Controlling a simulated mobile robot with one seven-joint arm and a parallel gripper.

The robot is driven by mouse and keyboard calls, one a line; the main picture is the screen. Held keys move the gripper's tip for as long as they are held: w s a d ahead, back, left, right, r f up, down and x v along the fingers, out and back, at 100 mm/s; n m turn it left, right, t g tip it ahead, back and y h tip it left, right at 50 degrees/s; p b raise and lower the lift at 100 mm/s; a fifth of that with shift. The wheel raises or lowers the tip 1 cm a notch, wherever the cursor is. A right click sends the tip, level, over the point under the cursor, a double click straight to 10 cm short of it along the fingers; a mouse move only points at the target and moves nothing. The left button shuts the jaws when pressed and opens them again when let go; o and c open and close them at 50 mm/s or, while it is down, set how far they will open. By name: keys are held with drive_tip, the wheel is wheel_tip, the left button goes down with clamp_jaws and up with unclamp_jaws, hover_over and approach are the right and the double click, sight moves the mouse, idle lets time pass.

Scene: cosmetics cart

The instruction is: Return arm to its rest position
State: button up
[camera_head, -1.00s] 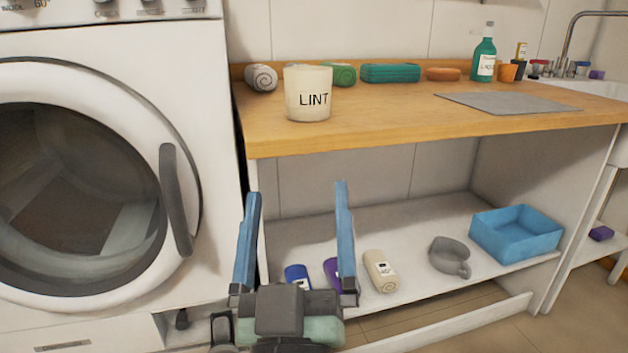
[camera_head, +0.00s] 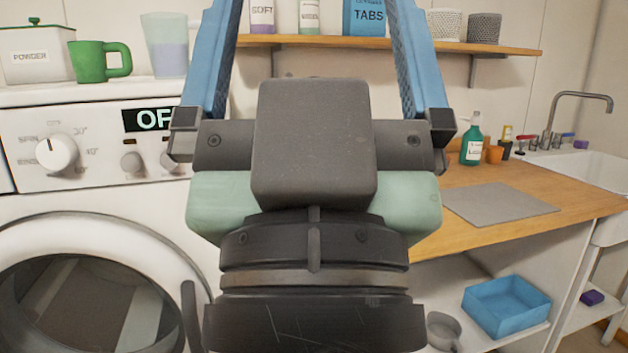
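My gripper (camera_head: 315,12) fills the middle of the head view, close to the camera and pointing up the picture. The fingertips are cut off by the top edge. No object shows in its grasp. My gripper and wrist hide the middle of the scene, including the left part of the wooden counter (camera_head: 590,198).
The washing machine (camera_head: 105,185) stands at left, with a green mug (camera_head: 88,62) on top. A wall shelf (camera_head: 495,46) with containers runs behind my gripper. A green bottle (camera_head: 471,145) and grey mat (camera_head: 500,203) are on the counter. A blue bin (camera_head: 507,308) sits below.

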wheel_tip(320, 180, up, 25)
drive_tip(key=p, duration=2.3)
drive_tip(key=shift+r, duration=0.2)
